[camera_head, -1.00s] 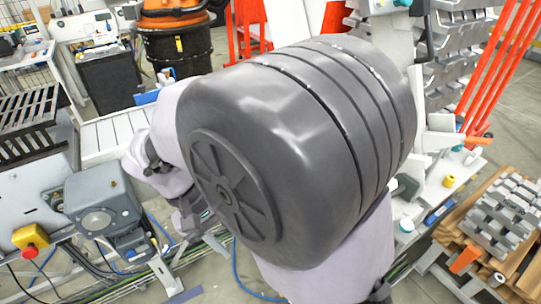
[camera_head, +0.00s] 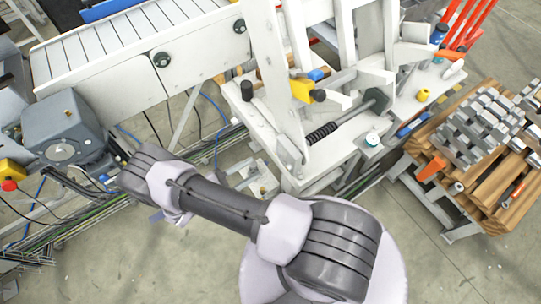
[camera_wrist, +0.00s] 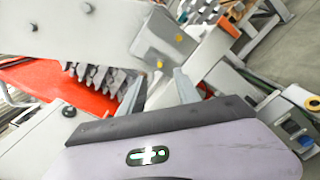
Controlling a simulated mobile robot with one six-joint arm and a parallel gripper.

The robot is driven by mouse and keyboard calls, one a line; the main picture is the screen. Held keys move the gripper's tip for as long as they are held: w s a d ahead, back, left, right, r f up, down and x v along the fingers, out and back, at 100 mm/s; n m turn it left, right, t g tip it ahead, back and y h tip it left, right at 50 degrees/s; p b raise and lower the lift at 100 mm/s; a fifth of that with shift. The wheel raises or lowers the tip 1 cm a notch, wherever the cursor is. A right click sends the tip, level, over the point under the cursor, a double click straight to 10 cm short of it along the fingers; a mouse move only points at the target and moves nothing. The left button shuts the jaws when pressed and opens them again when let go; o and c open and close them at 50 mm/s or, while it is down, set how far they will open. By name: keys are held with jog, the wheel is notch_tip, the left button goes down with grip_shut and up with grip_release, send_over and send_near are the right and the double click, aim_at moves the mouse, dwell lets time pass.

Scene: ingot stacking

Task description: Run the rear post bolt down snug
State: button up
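In the head view my arm reaches from the lower right toward the left, and its far end, my wrist (camera_head: 155,168), is above the floor below the conveyor; my fingers are not clear there. In the wrist view my gripper (camera_wrist: 158,92) shows two grey fingers apart, with nothing seen held between them. White upright posts (camera_head: 272,70) stand on a white bench, well to the right of my wrist. Dark bolt heads (camera_head: 162,59) show on the conveyor's side plate. I cannot tell which is the rear post bolt.
The white roller conveyor (camera_head: 120,45) runs across the upper left. A grey motor box (camera_head: 62,128) is at the left. Stacked grey ingots (camera_head: 478,128) sit on a wooden pallet (camera_head: 500,212) at the right. Cables cross the floor at the left. The lower right floor is clear.

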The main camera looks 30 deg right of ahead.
aim_at(276, 154)
jog(key=d, duration=0.8)
jog(key=shift+w+d+b, duration=0.15)
jog(key=shift+b, duration=0.2)
grip_shut()
